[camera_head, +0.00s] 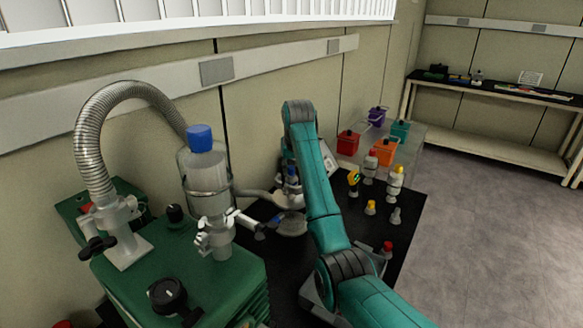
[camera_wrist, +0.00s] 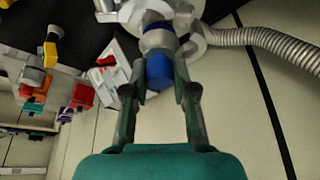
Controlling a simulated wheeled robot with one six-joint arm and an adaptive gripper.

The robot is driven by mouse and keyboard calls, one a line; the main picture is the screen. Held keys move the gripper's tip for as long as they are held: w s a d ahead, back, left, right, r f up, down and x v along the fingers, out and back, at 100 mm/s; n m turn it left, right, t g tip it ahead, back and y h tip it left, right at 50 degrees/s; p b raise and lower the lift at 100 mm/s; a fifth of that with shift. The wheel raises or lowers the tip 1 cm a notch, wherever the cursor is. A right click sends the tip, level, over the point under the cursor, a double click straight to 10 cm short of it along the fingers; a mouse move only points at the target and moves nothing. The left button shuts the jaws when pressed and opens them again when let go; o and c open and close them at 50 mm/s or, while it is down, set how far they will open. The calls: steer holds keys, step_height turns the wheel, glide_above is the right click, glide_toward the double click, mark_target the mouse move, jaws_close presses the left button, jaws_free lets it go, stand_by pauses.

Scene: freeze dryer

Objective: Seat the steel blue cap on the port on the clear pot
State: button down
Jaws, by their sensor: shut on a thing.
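My gripper (camera_wrist: 158,66) is shut on the blue cap (camera_wrist: 158,74), one finger on each side of it. A grey, rounded neck-like piece (camera_wrist: 158,41) lies directly beyond the cap in the wrist view; I cannot tell whether they touch or only line up. In the head view, my gripper (camera_head: 290,184) is small and partly hidden by my arm, beside the green machine. A clear pot (camera_head: 207,177) stands upright above the green machine, with a larger blue top (camera_head: 200,139). A pale round vessel (camera_wrist: 188,16) shows at the top of the wrist view.
A ribbed metal hose (camera_head: 131,92) arches over the green machine (camera_head: 185,285). Several small bottles, including a yellow-capped one (camera_head: 396,182), stand on the black bench right of my arm. Coloured boxes, including a red one (camera_head: 347,143), stand behind. The floor at right is clear.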

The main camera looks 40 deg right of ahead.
mark_target(291, 167)
steer(key=shift+f, duration=0.45)
stand_by(0.4)
steer(key=c, duration=0.8)
jaws_free()
steer(key=shift+c, duration=0.2)
steer(key=shift+r, duration=0.1)
steer(key=shift+r, duration=2.95)
